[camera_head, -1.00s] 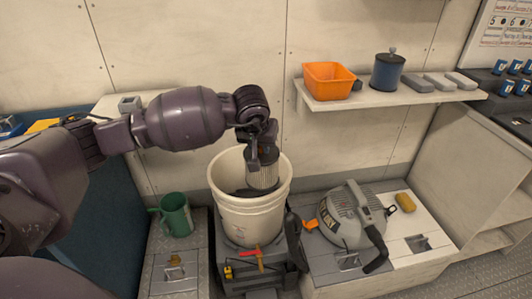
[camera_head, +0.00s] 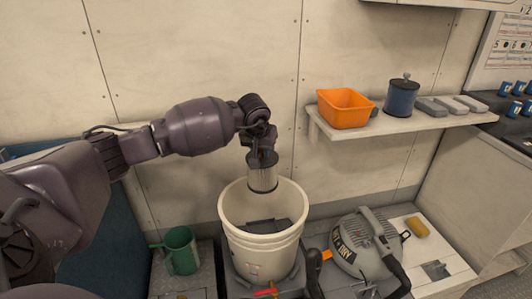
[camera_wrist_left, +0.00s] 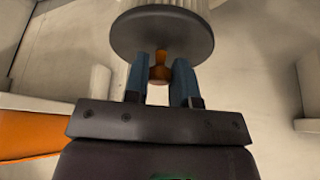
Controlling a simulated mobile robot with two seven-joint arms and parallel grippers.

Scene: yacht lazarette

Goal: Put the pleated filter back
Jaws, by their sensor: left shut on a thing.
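The pleated filter (camera_head: 262,179) is a light, ribbed cylinder with dark end caps. It hangs upright from my left gripper (camera_head: 262,150), over the opening of a white bucket (camera_head: 262,255). Its lower end overlaps the bucket's mouth in the head view. In the left wrist view the filter (camera_wrist_left: 172,5) shows its grey end disc, and the blue fingers of my left gripper (camera_wrist_left: 160,82) are shut on its small orange-brown knob (camera_wrist_left: 160,70). A dark piece (camera_head: 268,226) lies inside the bucket. My right gripper is out of view.
A grey vacuum head (camera_head: 362,245) with a hose sits right of the bucket, beside a yellow sponge-like block (camera_head: 417,227). A green mug (camera_head: 180,250) stands left. A wall shelf (camera_head: 375,125) holds an orange bin (camera_head: 345,108) and a blue canister (camera_head: 401,98).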

